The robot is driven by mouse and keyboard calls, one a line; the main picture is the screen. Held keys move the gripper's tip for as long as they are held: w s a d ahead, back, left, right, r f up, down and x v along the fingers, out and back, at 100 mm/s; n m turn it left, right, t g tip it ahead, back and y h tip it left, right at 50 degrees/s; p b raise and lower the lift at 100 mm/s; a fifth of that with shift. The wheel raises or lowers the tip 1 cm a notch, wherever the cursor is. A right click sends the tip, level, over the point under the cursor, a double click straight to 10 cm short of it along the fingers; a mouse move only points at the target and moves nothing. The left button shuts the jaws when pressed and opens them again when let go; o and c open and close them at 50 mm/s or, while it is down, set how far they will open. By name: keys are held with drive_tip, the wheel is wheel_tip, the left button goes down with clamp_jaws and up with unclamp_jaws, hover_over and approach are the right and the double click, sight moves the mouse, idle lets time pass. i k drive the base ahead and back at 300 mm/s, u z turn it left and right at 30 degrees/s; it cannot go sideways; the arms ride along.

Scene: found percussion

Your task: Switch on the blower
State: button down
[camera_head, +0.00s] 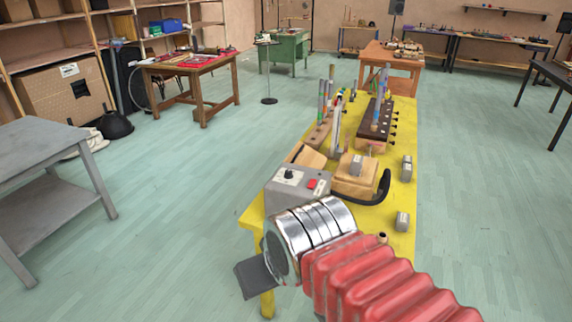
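A grey box (284,193) with a black knob and a red switch (312,184) on its sloped top stands at the near left of the yellow table. It looks like the blower's control box, but I cannot read its label. A black hose (383,187) curves beside a wooden block right of it. My arm's red sleeve and chrome collar cover the near end of the table, just in front of the box. My gripper (256,277) shows only as a dark grey piece beyond the collar, left of and below the box, apart from the switch. Its fingers cannot be made out.
The yellow table (405,220) also bears a wooden block (357,177), small grey weights (402,221) and upright coloured tubes (385,85) in a dark rack. A grey table (35,140) stands at the left. The green floor is open on both sides.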

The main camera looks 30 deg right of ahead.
sight(312, 184)
drive_tip(key=z, duration=0.05)
drive_tip(key=i, duration=1.35)
drive_tip(key=z, duration=0.5)
